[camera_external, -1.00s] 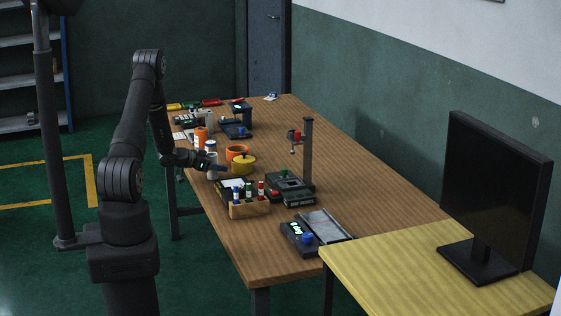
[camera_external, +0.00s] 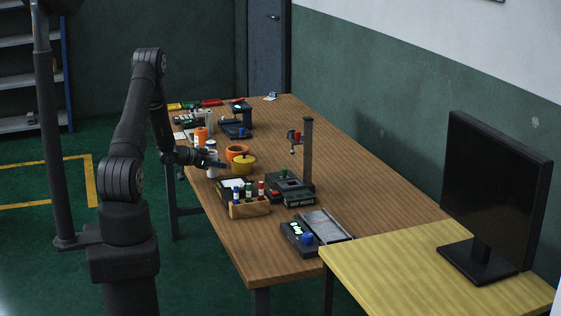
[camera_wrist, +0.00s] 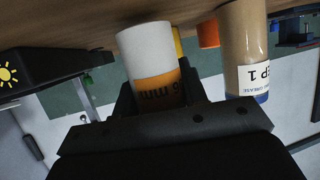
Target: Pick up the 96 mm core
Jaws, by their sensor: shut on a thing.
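The 96 mm core is a white cylinder (camera_wrist: 147,45) with an orange label. In the wrist view the label's "mm" shows upside down, and the jaws hide part of the figure. My gripper (camera_wrist: 158,92) is shut around the core's labelled part, with a dark finger on each side. In the external view my gripper (camera_external: 214,164) is at the left edge of the wooden table, at the white core (camera_external: 212,171). I cannot tell whether the core's far end touches the table.
An orange pot (camera_external: 237,151) and a yellow lidded pot (camera_external: 243,164) stand to the right. A wooden rack of small bottles (camera_external: 249,210) is nearer.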

